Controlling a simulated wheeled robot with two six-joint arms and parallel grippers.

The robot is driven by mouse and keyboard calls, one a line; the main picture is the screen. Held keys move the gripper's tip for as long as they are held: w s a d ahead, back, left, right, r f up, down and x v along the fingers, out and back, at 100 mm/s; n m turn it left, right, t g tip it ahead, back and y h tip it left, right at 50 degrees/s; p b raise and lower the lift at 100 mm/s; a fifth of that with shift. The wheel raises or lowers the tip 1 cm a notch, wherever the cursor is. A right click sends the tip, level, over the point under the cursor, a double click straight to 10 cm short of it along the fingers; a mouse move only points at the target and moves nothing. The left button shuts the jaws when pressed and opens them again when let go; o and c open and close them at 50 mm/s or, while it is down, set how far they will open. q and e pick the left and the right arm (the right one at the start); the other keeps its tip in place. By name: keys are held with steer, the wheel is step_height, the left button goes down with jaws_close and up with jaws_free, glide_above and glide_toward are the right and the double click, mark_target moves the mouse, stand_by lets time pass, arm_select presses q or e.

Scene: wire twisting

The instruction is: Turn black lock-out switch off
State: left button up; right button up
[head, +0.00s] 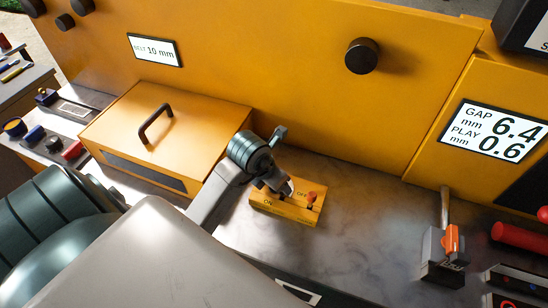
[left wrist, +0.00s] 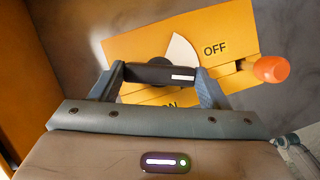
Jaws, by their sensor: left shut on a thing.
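The yellow switch box (head: 270,213) sits on the grey bench, marked ON and OFF. In the left wrist view its plate (left wrist: 130,48) shows OFF at upper right and a partly covered ON below. My left gripper (head: 288,188) reaches down over it. In the wrist view the gripper (left wrist: 157,76) is shut on the black switch handle (left wrist: 150,73), which lies across between the two fingers and has a white mark. A white wedge (left wrist: 181,54) shows beside the handle, on the OFF side. The handle's exact setting is hard to tell. My right gripper is not in view.
A red knob (head: 312,197) stands by OFF, close to the gripper; it also shows in the wrist view (left wrist: 271,69). A yellow lidded box (head: 190,110) is at left, an orange-handled lever (head: 451,240) at right. The yellow wall panel (head: 300,70) rises behind.

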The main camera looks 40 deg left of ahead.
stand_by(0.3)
arm_select(q)
steer(key=o, duration=1)
steer(key=shift+r, duration=0.15)
steer(key=shift+s+r, duration=0.1)
steer(key=shift+r, duration=0.2)
steer(key=v, duration=0.5)
steer(key=shift+b, duration=0.35)
steer(key=p+v, duration=0.3)
steer(key=v, duration=0.2)
steer(key=shift+s, duration=0.1)
